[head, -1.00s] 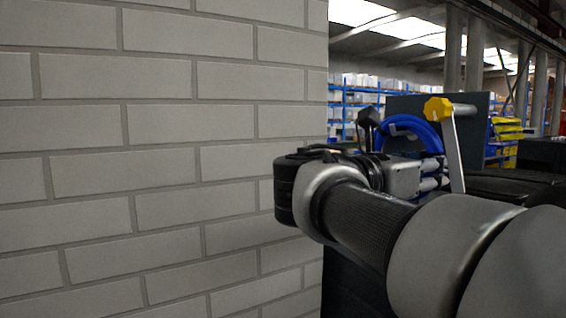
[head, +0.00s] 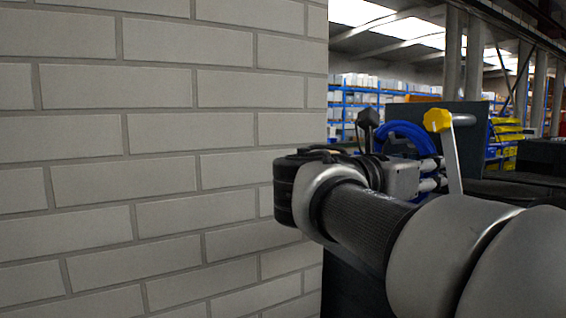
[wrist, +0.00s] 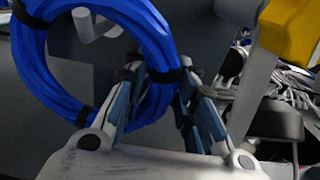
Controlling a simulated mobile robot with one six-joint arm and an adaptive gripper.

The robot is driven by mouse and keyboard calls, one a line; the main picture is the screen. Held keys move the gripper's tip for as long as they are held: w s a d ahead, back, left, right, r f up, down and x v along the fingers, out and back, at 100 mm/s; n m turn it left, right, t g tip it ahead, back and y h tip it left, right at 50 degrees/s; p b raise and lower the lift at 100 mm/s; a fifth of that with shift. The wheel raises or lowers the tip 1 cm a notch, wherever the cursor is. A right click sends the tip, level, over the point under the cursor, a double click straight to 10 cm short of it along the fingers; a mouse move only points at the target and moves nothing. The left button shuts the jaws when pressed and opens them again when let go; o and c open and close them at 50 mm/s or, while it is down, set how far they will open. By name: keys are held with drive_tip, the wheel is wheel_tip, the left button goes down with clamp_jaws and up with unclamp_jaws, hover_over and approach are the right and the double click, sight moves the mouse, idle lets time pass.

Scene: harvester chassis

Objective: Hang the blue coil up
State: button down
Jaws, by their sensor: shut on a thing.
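The blue coil (wrist: 152,32) is a thick ring with black straps. It fills the upper left of the wrist view and shows partly behind my wrist in the head view (head: 405,129). My gripper (wrist: 162,78) is shut on the coil's lower right side, near a black strap. A pale peg (wrist: 95,25) shows within the coil's opening in front of a dark grey panel (wrist: 62,75). I cannot tell whether the peg passes through the ring. In the head view my wrist and arm hide the fingertips and the lower part of the coil.
A yellow-knobbed grey handle (head: 437,119) stands close to the right of the coil; it also shows in the wrist view (wrist: 292,32). A pale brick wall (head: 150,160) fills the left. Cables (wrist: 292,95) lie behind the handle. Shelving stands far back.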

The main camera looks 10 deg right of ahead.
drive_tip(key=shift+r+p, duration=0.45)
drive_tip(key=shift+r, duration=0.25)
drive_tip(key=p+v, duration=0.2)
drive_tip(key=v, duration=0.9)
idle(0.5)
drive_tip(key=shift+f, duration=0.1)
